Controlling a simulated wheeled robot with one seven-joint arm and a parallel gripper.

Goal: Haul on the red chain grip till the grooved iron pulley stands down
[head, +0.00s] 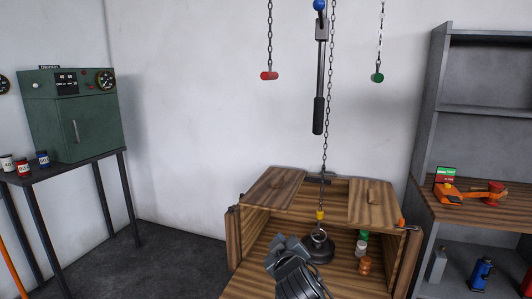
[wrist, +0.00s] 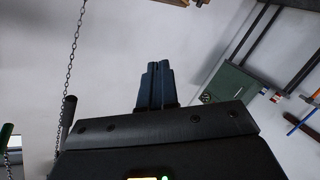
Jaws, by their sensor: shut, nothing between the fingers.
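The red chain grip (head: 269,75) hangs on its own chain at upper left of centre in the head view, before the white wall. A dark round iron piece (head: 318,250) sits in the wooden chest below a yellow hook (head: 320,214) on a long chain. It may be the grooved pulley, but I cannot make out a groove. My gripper (head: 285,248) is low in the head view, in front of the chest and well below the red grip. Its fingers (wrist: 157,84) are shut and empty in the wrist view. The red grip is not visible there.
A black-handled lever (head: 318,115) hangs right of the red grip, and a green grip (head: 377,77) hangs further right. The wooden chest (head: 250,225) has open lids and small bottles inside. A green cabinet (head: 75,120) stands left, grey shelves (head: 480,65) right.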

